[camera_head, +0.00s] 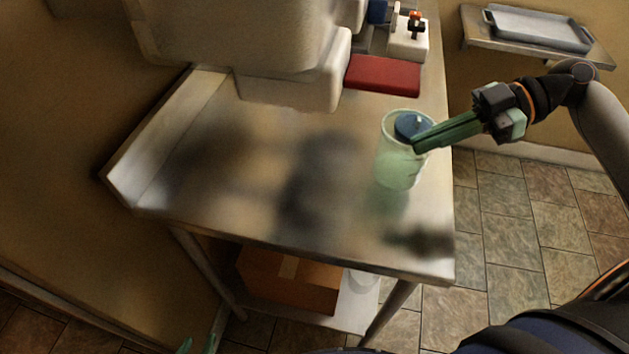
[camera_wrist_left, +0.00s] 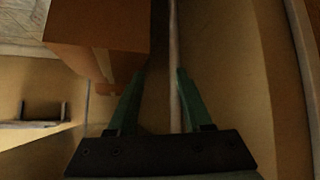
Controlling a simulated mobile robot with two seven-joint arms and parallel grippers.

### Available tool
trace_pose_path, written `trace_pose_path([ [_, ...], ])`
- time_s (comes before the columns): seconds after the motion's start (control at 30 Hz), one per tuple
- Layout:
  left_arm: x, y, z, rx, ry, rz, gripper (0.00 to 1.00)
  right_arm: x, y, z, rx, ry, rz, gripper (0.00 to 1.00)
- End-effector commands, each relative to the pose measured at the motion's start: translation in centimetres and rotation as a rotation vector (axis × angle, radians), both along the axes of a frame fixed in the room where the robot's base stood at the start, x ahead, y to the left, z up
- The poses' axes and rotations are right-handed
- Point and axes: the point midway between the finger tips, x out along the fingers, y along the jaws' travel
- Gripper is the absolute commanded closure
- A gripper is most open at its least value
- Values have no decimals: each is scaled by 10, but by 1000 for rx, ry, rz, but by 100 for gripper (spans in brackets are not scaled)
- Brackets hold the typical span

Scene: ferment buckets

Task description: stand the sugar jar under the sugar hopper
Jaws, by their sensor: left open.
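A pale green see-through container (camera_head: 392,168), which may be the sugar jar, stands upright near the right edge of the steel table (camera_head: 250,190). A round blue part (camera_head: 407,126) shows at its top. My right gripper (camera_head: 416,146) reaches in from the right, its green fingers close together and overlapping the container's rim; whether they grip it is unclear. My left gripper (camera_head: 201,338) is low at the bottom left, below the table top; in the left wrist view (camera_wrist_left: 155,72) it is open and empty. I cannot make out which thing is the sugar hopper.
A large pale machine (camera_head: 290,80) stands at the back of the table. A red slab (camera_head: 383,75) and a white block with an orange-and-black part (camera_head: 408,42) are beside it. A cardboard box (camera_head: 285,282) sits on the lower shelf. The table's middle is clear. A tray (camera_head: 538,30) lies at the upper right.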

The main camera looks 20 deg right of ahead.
Motion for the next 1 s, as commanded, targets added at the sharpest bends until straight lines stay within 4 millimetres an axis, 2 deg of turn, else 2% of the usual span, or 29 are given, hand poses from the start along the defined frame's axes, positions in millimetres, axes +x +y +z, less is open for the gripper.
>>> trace_pose_path([
  [0.1, 1, 2, 6, 3, -5, 3, 50, 5, 31, 3, -5, -2, 9, 100],
  [0.3, 0, 9, 5, 13, 0, 14, 50, 14, 66, 4, 1, -6, 3, 100],
  [0.8, -4, 11, 24, 14, 0, 17, 50, 29, 140, 6, 6, -8, 3, 100],
  [1.0, -4, 11, 28, 15, 1, 17, 50, 33, 158, 3, 4, -5, 1, 100],
])
